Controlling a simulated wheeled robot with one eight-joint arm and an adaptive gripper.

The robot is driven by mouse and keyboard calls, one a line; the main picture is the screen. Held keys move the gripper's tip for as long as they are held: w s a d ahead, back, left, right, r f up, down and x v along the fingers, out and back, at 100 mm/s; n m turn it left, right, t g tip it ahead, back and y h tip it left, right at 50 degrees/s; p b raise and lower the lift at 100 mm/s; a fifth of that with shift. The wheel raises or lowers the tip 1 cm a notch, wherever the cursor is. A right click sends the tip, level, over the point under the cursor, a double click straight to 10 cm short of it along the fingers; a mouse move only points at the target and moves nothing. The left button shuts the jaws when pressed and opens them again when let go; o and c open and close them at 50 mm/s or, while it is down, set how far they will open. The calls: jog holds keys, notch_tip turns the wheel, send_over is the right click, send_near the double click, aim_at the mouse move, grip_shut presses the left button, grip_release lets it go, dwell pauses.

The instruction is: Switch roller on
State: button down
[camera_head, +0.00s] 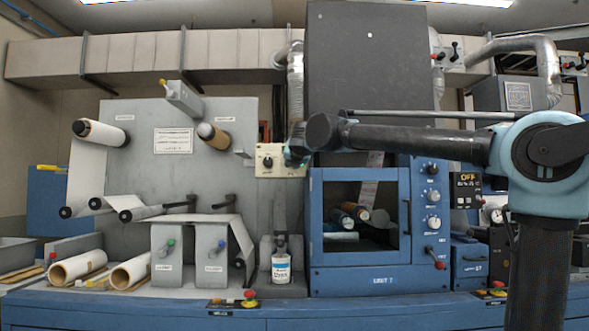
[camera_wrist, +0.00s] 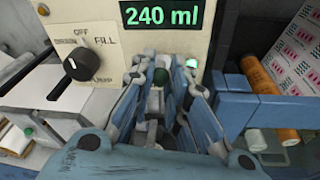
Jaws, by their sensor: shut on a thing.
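My gripper (camera_head: 292,157) is at the beige control panel (camera_head: 267,161) in the head view, beside the panel's right end. A black dial (camera_wrist: 76,65) marked OFF, FILL, DRAIN and PUMP is left of the fingers. Paper rollers (camera_head: 99,133) are mounted on the grey board. No label naming a roller switch is readable.
The blue cabinet (camera_head: 362,272) with a window stands right of my gripper. Orange rolls (camera_wrist: 270,104) lie near in the wrist view. A white bottle (camera_head: 281,262) stands below.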

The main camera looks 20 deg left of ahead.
jog(key=shift+w+r+g+h, duration=0.15)
jog(key=shift+r+g+h, duration=0.2)
jog(key=shift+g, duration=0.35)
jog(key=shift+w+r+g+h, duration=0.1)
jog(key=shift+r+g+h, duration=0.2)
jog(key=shift+g, duration=0.4)
jog(key=c, duration=1.5)
grip_release()
jog(key=shift+w, duration=0.1)
jog(key=shift+r, duration=0.1)
jog(key=v, duration=1.1)
jog(key=shift+s+d+r, duration=0.25)
